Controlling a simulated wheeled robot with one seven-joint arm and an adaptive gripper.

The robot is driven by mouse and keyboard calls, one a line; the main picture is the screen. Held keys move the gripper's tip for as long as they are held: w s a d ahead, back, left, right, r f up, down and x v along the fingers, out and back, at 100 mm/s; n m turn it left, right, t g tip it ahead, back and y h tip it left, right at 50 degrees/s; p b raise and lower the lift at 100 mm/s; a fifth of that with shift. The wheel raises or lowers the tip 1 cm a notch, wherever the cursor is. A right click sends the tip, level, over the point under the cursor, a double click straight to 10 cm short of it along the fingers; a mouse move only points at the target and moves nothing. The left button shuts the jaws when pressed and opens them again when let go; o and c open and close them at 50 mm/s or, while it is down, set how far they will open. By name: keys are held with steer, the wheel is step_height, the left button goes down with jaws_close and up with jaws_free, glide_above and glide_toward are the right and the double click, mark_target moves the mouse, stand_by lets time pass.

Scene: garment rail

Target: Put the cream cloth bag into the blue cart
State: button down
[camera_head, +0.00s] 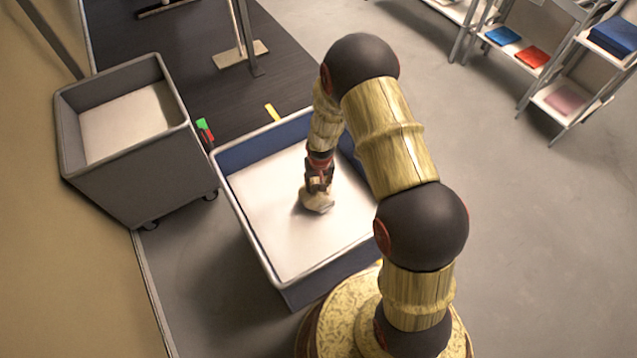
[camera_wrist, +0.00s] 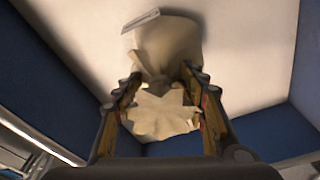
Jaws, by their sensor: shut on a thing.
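The cream cloth bag (camera_head: 317,200) is at the tip of my gripper (camera_head: 318,182), inside the walls of the blue cart (camera_head: 251,233). In the wrist view, the bag (camera_wrist: 170,45) shows a gathered neck and a frilled top, with a small pale tag at its far side. My gripper (camera_wrist: 165,95) is shut on the neck between its two fingers. The blue cart's wall (camera_wrist: 48,62) and pale floor surround the bag in the wrist view. The bag is close to the cart's floor; I cannot tell whether it touches.
A grey cart (camera_head: 130,165) with a pale inside stands to the left. White shelves (camera_head: 560,100) with folded cloths stand at the upper right. A dark mat (camera_head: 180,60) with a rail stand's foot (camera_head: 241,54) lies behind. Bare floor is free to the right.

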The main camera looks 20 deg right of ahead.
steer(key=c, duration=1)
jaws_free()
steer(key=r+p, duration=0.1)
steer(key=r, duration=0.3)
steer(key=s+r+p, duration=0.1)
steer(key=r, duration=0.3)
steer(key=r+p, duration=0.2)
steer(key=r, duration=0.2)
steer(key=shift+s+a, duration=0.2)
steer(key=shift+s, duration=0.2)
steer(key=s+r+t, duration=0.1)
steer(key=s+r, duration=0.2)
steer(key=r, duration=1)
steer(key=s+r+t, duration=0.1)
steer(key=s+r, duration=0.2)
steer(key=r, duration=0.9)
steer(key=s+r, duration=0.4)
steer(key=s, duration=0.2)
steer(key=s+a+r+n+t, duration=0.1)
steer(key=s+r, duration=0.4)
steer(key=s, duration=0.1)
steer(key=s+a+r+n, duration=0.1)
steer(key=s+r, duration=0.3)
steer(key=s, duration=0.2)
steer(key=shift+s+r+t, duration=0.25)
steer(key=shift+r+t, duration=0.1)
steer(key=shift+t, duration=0.05)
